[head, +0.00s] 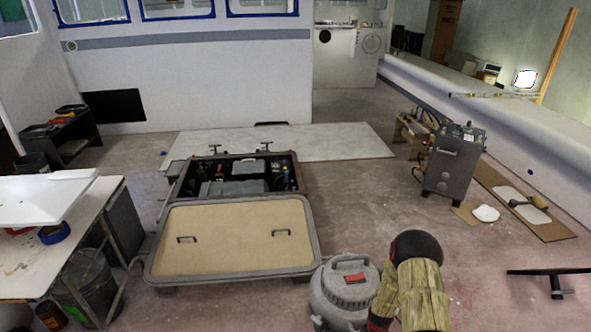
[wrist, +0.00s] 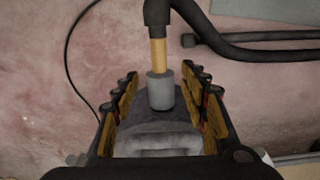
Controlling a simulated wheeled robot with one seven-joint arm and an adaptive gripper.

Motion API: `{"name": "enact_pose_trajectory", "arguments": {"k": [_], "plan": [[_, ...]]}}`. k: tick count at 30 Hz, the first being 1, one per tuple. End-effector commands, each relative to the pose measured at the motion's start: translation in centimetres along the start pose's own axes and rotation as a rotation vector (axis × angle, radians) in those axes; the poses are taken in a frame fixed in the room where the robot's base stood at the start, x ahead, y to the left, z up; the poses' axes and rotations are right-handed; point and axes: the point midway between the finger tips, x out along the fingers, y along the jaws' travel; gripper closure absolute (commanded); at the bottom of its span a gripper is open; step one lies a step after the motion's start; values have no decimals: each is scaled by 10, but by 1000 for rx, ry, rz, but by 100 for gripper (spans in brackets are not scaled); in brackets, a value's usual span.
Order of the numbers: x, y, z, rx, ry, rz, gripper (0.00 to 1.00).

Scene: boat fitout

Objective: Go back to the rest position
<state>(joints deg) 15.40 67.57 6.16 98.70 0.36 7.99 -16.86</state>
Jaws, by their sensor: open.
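My gripper (wrist: 160,76) shows in the wrist view, its two ridged, dark and yellow-brown fingers spread apart. Between and beyond them is a dark grey body (wrist: 160,125) with a grey collar (wrist: 160,90), a yellow stem (wrist: 158,54) and a black elbow on top. I cannot tell what this thing is, or whether the fingers touch it. In the head view my arm, in a tan cover, rises at the bottom right of centre; my gripper is not visible there.
A grey canister (head: 345,290) with a red label stands beside my arm. A tan hatch lid (head: 236,236) lies before an open tool bay (head: 298,170). A workbench (head: 100,225) is at left, a grey machine (head: 453,162) at right. The floor between lid and machine is clear.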

Motion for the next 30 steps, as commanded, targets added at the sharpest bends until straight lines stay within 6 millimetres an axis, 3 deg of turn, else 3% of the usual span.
{"name": "enact_pose_trajectory", "arguments": {"k": [8,12,17,30], "plan": [[-7,-23,77,80,-209,-54,56],[-51,-30,96,115,-277,-65,56],[-104,-36,101,135,-305,-65,56],[-299,-59,110,162,-271,-40,56]]}}
